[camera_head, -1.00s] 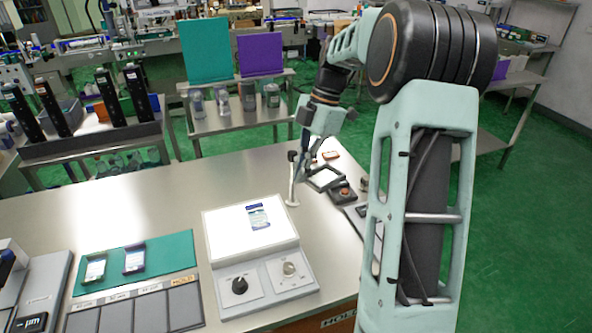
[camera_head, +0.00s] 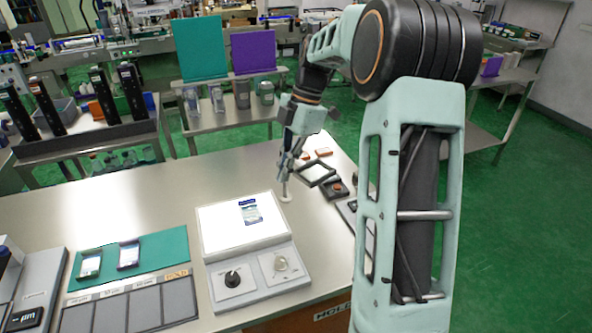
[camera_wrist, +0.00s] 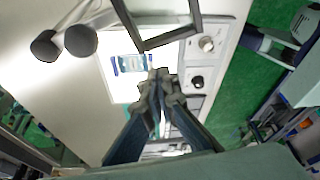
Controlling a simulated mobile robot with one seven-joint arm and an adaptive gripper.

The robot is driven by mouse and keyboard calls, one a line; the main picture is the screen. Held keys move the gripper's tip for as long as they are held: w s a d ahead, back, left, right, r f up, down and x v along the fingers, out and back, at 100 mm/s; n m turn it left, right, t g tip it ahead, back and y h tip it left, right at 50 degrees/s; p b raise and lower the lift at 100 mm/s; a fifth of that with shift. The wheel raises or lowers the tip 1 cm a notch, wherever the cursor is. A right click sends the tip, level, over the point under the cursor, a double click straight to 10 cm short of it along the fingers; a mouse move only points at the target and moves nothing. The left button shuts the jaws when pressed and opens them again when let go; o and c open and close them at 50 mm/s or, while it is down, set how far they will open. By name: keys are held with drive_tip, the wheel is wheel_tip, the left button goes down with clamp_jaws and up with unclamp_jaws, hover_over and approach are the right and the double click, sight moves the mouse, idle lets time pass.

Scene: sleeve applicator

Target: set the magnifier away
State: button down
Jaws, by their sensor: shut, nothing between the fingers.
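The magnifier appears to be the dark square frame (camera_head: 314,173) right of and behind the light box. It shows large at the top of the wrist view (camera_wrist: 147,43), partly cut off. A thin pale post on a round base (camera_head: 286,198) stands left of it; I cannot tell how they join. My gripper (camera_head: 286,176) points down beside the post, left of the frame. In the wrist view my fingertips (camera_wrist: 159,76) are together and empty, apart from the frame in the picture. Whether they touch the post cannot be told.
The light box (camera_head: 214,243) carries a small labelled sleeve (camera_head: 250,211) and two knobs. Left of it lie a green mat (camera_head: 178,245) with two small items and dark trays (camera_head: 145,308). Small dark and orange items (camera_head: 336,188) lie right of the post. Bare metal table is behind the box.

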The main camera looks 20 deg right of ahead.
drive_tip(key=a+v, duration=0.1)
drive_tip(key=v, duration=0.8)
drive_tip(key=shift+r, duration=0.5)
drive_tip(key=shift+s, duration=0.1)
